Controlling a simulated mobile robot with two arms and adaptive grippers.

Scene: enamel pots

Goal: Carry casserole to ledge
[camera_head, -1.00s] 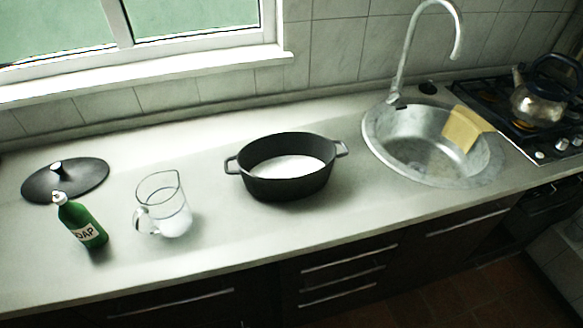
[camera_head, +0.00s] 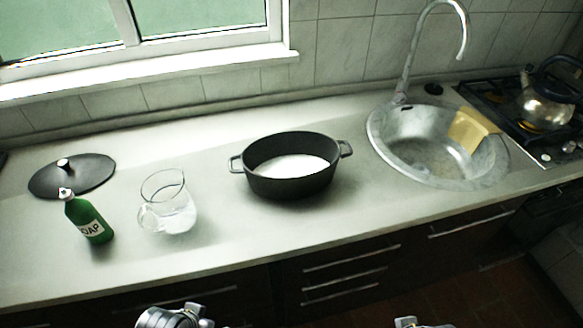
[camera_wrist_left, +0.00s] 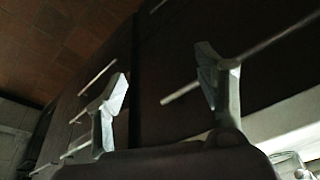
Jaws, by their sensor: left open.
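The casserole (camera_head: 290,186) is a black oval pot with a handle at each end and a white interior or content. It stands upright on the counter, left of the sink. The pale window ledge (camera_head: 150,77) runs along the wall behind the counter, at upper left. My left gripper shows in the left wrist view (camera_wrist_left: 165,85) with two fingers apart and nothing between them, facing the dark cabinet fronts. In the head view, a part of my left arm shows at the bottom edge, below the counter front, apart from the casserole. Only a small tip of my right arm (camera_head: 408,322) shows at the bottom.
A glass jug (camera_head: 168,205) and a green soap bottle (camera_head: 90,220) stand left of the casserole. A black lid (camera_head: 72,176) lies behind the bottle. The sink (camera_head: 430,160) holds a yellow cloth (camera_head: 472,130) on its rim. A kettle (camera_head: 545,105) stands on the hob. The counter behind the casserole is clear.

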